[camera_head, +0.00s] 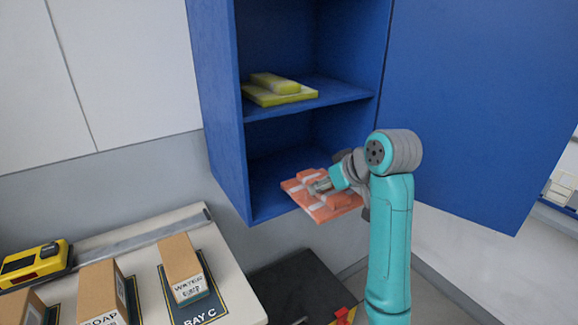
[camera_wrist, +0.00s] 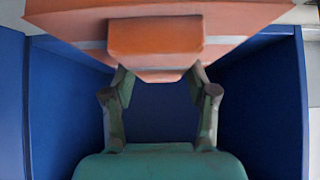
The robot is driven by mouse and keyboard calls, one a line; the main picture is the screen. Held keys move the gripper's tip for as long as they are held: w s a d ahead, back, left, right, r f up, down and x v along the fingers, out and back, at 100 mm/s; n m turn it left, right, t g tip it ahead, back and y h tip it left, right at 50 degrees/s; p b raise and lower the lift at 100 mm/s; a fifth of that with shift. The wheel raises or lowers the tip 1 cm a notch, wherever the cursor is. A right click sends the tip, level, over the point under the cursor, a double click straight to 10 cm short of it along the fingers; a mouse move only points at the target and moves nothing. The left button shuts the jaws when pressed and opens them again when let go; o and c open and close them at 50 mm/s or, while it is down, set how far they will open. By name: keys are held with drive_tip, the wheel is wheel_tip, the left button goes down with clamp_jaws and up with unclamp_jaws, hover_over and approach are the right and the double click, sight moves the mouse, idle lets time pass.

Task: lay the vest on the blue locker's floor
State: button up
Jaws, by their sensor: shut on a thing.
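The orange vest (camera_head: 319,208) is a folded pad with pale stripes and a raised block. It is at the open front of the blue locker's lower compartment, partly inside in the head view. My gripper (camera_head: 322,186) is shut on the vest's raised block, which also shows between the fingers in the wrist view (camera_wrist: 155,38). The blue locker (camera_head: 222,120) stands open, with its door swung to the right. Its floor (camera_head: 268,197) is partly hidden by the vest and my arm. I cannot tell whether the vest touches the floor.
A yellow folded item (camera_head: 279,90) lies on the locker's shelf (camera_head: 345,92) above. The open door (camera_head: 470,110) stands right of my arm. A bench (camera_head: 135,265) at lower left holds several boxes and a yellow device (camera_head: 35,264). A dark surface (camera_head: 297,285) lies below the locker.

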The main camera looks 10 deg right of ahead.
drive_tip(key=w+a, duration=0.1)
drive_tip(key=w, duration=0.2)
drive_tip(key=w+a, duration=0.1)
drive_tip(key=w, duration=0.3)
drive_tip(key=w+a, duration=0.1)
drive_tip(key=w, duration=0.3)
drive_tip(key=shift+w+a, duration=0.15)
drive_tip(key=shift+a, duration=0.2)
drive_tip(key=w, duration=0.1)
drive_tip(key=w+a, duration=0.1)
drive_tip(key=w, duration=0.1)
drive_tip(key=shift+w, duration=0.1)
drive_tip(key=shift+f, duration=0.75)
drive_tip(key=shift+f, duration=0.1)
drive_tip(key=o, duration=1.3)
drive_tip(key=shift+c, duration=0.2)
drive_tip(key=v, duration=1.2)
